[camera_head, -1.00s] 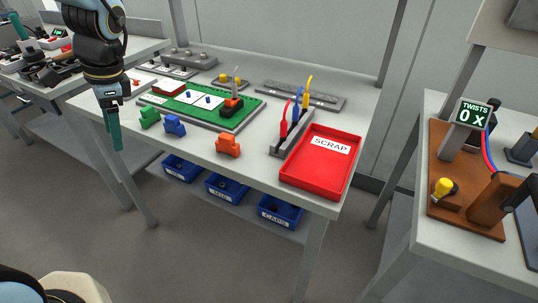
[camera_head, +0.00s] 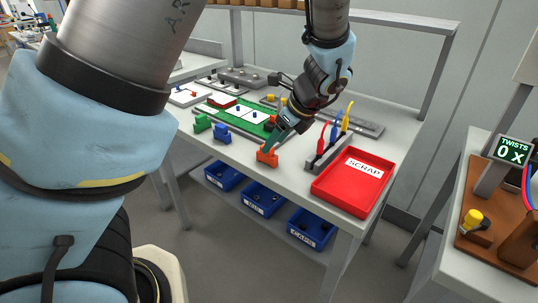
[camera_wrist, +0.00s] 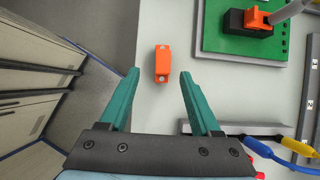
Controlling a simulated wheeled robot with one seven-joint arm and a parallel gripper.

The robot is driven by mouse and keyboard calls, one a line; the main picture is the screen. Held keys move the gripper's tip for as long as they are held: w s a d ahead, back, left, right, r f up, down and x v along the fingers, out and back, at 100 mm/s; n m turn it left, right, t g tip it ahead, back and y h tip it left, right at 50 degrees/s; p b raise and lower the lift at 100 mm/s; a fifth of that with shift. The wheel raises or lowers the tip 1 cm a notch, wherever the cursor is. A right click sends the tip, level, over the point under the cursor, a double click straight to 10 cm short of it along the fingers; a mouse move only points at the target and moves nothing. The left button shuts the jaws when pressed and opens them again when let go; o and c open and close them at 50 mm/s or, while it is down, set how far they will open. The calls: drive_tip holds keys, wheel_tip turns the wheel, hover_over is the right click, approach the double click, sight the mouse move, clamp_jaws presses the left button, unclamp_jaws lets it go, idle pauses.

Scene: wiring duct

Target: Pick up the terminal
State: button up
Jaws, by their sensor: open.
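An orange terminal (camera_head: 267,156) stands near the front edge of the table, in front of the green mat. In the wrist view the orange terminal (camera_wrist: 162,63) lies ahead of the fingertips, between the lines of the two fingers and apart from both. My gripper (camera_wrist: 157,75) is open and empty, with teal fingers. In the head view my gripper (camera_head: 272,143) reaches down from the upper right to just above the orange terminal. A blue terminal (camera_head: 221,134) and a green terminal (camera_head: 202,123) stand to its left along the same edge.
A red SCRAP tray (camera_head: 331,190) and a rack (camera_head: 322,158) with coloured wires are to the right. The green mat (camera_head: 232,114) lies behind, with an orange-and-black block (camera_wrist: 246,22) on it. Blue bins (camera_head: 263,199) sit below the table.

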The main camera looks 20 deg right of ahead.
sight(267, 155)
drive_tip(key=shift+w+p+x, duration=0.2)
drive_tip(key=shift+p+x, duration=0.2)
drive_tip(key=shift+x, duration=1)
drive_tip(key=shift+w+p+x, duration=0.15)
drive_tip(key=shift+p+x, duration=0.25)
drive_tip(key=shift+x, duration=0.95)
drive_tip(key=shift+r, duration=0.2)
clamp_jaws()
